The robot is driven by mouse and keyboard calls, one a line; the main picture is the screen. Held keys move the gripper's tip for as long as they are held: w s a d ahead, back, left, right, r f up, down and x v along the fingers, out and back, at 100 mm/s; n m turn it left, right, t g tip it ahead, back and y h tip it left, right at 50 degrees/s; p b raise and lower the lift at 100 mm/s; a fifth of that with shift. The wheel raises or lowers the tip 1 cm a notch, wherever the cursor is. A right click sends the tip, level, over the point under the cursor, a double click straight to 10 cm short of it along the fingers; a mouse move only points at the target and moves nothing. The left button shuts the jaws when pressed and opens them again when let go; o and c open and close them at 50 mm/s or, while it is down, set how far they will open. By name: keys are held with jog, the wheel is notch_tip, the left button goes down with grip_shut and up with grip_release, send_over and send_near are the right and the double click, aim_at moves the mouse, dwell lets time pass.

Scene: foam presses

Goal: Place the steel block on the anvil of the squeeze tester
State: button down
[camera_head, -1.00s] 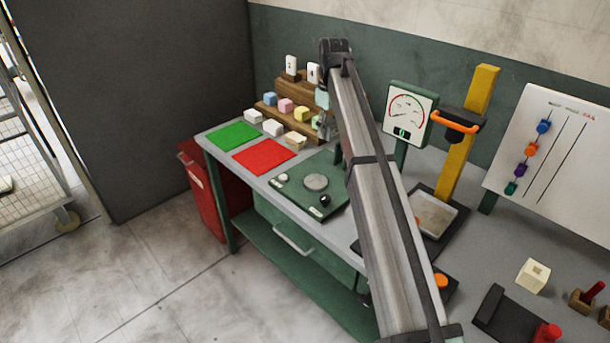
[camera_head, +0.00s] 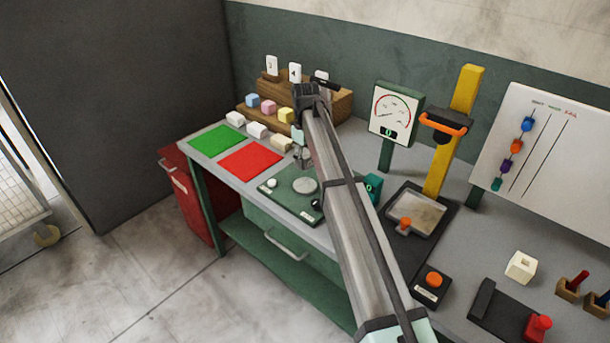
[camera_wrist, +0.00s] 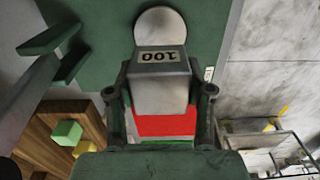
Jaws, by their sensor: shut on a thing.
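The steel block (camera_wrist: 160,82) is a grey block with a "100" label. In the wrist view it sits between the two dark fingers of my gripper (camera_wrist: 160,108), which is shut on it. A pale round disc (camera_wrist: 160,28) lies just beyond the block in that view, on a green plate (camera_wrist: 105,40). In the head view the disc (camera_head: 304,186) is on the green base plate (camera_head: 283,205), and my gripper (camera_head: 302,155) is above and behind it. The block appears apart from the disc, but the exact gap cannot be told. My arm hides part of the bench.
A white knob (camera_head: 271,183) and black knob (camera_head: 316,203) flank the disc. A red mat (camera_head: 251,160) and green mat (camera_head: 216,139) lie left. A wooden step rack (camera_head: 335,101) with coloured cubes stands behind. A dial gauge (camera_head: 393,112) and yellow post (camera_head: 465,90) stand right.

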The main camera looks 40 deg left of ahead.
aim_at(305, 153)
jog(key=shift+f+p, duration=0.95)
jog(key=shift+f, duration=3.2)
jog(key=shift+c, duration=2.2)
grip_release()
jog(key=shift+f, duration=0.15)
notch_tip(305, 153, up, 12)
jog(key=b, duration=0.3)
